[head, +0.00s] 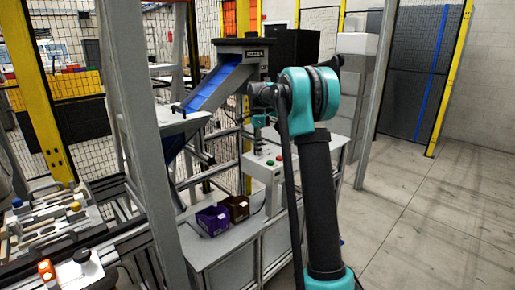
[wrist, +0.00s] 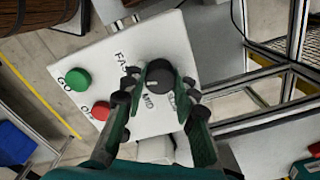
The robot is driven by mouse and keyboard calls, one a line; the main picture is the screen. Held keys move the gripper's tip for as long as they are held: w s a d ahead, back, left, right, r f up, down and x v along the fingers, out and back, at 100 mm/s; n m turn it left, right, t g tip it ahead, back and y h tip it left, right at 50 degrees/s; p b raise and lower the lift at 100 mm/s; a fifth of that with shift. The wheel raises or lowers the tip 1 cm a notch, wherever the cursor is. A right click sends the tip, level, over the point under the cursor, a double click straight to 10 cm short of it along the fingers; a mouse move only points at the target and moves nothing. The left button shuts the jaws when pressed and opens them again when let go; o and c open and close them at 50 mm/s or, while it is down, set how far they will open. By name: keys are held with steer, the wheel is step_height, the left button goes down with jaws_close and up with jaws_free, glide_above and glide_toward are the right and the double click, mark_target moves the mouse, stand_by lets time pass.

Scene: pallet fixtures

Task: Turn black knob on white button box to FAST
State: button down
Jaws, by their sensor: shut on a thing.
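The white button box (wrist: 110,60) fills the middle of the wrist view. It carries a green button (wrist: 77,79) by GO, a red button (wrist: 101,110) beside partly covered lettering, and a black knob (wrist: 160,72). The labels around the knob read FAST, MID and SLOW, partly covered by my fingers. My gripper (wrist: 158,92) is shut on the black knob, one finger on each side. I cannot tell clearly which label the knob points to. In the head view the box (head: 257,171) stands on the bench, with my gripper (head: 262,121) above it.
A purple bin (head: 212,221) and a brown bin (head: 236,208) stand on the grey bench (head: 205,255) left of the box. A blue chute (head: 215,88) rises behind. A grey post (head: 143,130) stands at left. The floor at right is clear.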

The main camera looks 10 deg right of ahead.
steer(key=shift+m, duration=1.1)
steer(key=c, duration=1.2)
jaws_free()
steer(key=shift+r, duration=0.15)
step_height(320, 180, up, 12)
steer(key=shift+f, duration=0.15)
